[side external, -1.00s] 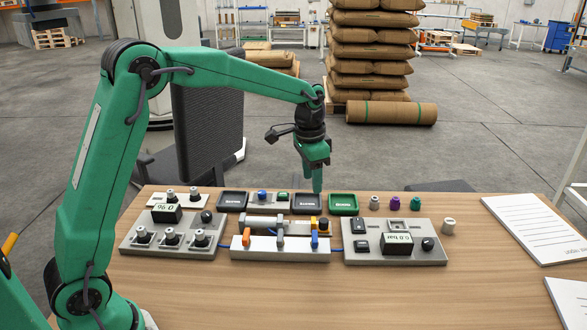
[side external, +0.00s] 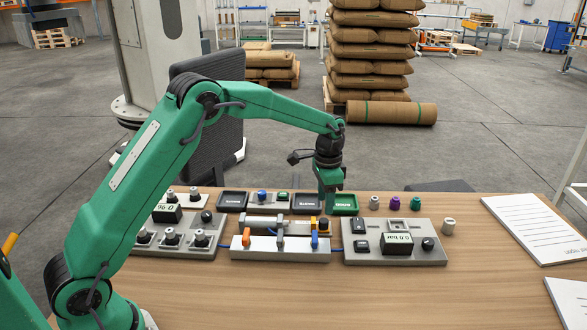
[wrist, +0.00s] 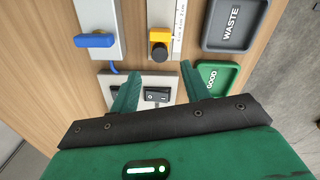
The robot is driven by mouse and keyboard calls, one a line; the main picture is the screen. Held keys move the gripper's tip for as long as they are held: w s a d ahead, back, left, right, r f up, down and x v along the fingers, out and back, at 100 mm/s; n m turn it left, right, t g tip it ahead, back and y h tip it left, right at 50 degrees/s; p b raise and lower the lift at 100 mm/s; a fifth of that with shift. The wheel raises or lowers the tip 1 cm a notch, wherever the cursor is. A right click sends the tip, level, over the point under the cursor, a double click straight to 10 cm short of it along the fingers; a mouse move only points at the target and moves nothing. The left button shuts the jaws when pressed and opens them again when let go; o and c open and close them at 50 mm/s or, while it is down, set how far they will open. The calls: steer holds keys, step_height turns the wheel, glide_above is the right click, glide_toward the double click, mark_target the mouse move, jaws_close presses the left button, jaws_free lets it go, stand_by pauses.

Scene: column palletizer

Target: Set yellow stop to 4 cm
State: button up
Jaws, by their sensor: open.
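The yellow stop (wrist: 158,36), a yellow block with a dark round part, sits on a rail with a printed scale in the wrist view. In the side view the yellow stop (side external: 323,223) is at the right end of the rail (side external: 297,229). I cannot read its scale position. My gripper (side external: 327,209) points down just behind the stop, and appears apart from it. In the wrist view my gripper (wrist: 160,68) has its two green fingers spread, with nothing held. The stop shows beyond the gap between the fingertips.
A panel with black switches (wrist: 156,95) shows between the fingers. The green GOOD tray (wrist: 215,77) and the dark WASTE tray (wrist: 231,25) lie to the right. A blue handle (wrist: 95,41) is to the left. Small knobs (side external: 395,203) stand right of the trays.

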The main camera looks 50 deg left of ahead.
mark_target(324, 220)
steer(key=shift+f, duration=3.45)
